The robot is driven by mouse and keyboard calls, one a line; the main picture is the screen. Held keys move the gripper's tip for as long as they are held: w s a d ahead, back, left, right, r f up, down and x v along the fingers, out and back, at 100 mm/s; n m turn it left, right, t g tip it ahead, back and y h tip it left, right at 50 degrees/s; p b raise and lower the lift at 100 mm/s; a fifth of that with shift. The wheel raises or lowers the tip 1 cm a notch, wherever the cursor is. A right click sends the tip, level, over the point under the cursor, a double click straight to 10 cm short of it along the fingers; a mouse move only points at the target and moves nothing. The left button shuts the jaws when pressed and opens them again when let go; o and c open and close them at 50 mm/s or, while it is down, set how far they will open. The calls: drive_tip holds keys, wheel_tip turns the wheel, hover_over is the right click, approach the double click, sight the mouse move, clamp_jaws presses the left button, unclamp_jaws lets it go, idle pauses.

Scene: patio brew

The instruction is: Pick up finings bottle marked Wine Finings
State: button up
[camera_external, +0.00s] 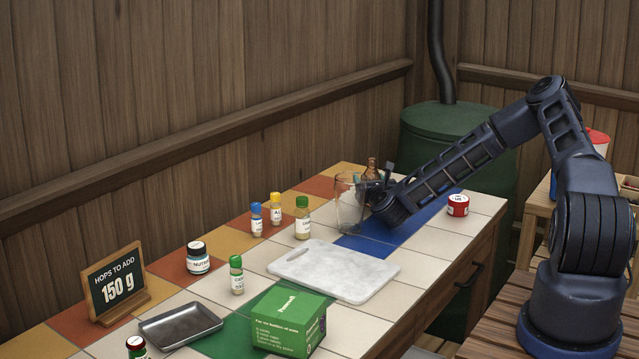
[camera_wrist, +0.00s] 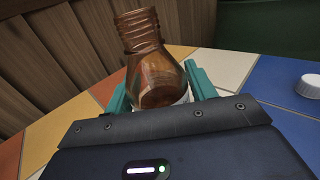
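A brown glass bottle (camera_wrist: 158,75) with a threaded, uncapped neck stands between the two teal fingers of my gripper (camera_wrist: 160,92) in the wrist view. The fingers lie close along both sides of its body; whether they press on it cannot be told. Only a sliver of a white label shows low on it, and no words can be read. In the external view the brown bottle (camera_external: 371,165) is at the far end of the tiled counter, partly hidden by my gripper (camera_external: 372,190) and a clear glass.
The clear glass (camera_external: 349,212) stands just left of my gripper. A red jar (camera_external: 458,205) with a white lid is to the right. A white board (camera_external: 335,270), several small bottles, a green box (camera_external: 290,318) and a metal tray (camera_external: 180,325) fill the nearer counter.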

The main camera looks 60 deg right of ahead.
drive_tip(key=c, duration=0.7)
drive_tip(key=shift+c, duration=0.2)
drive_tip(key=shift+r, duration=0.2)
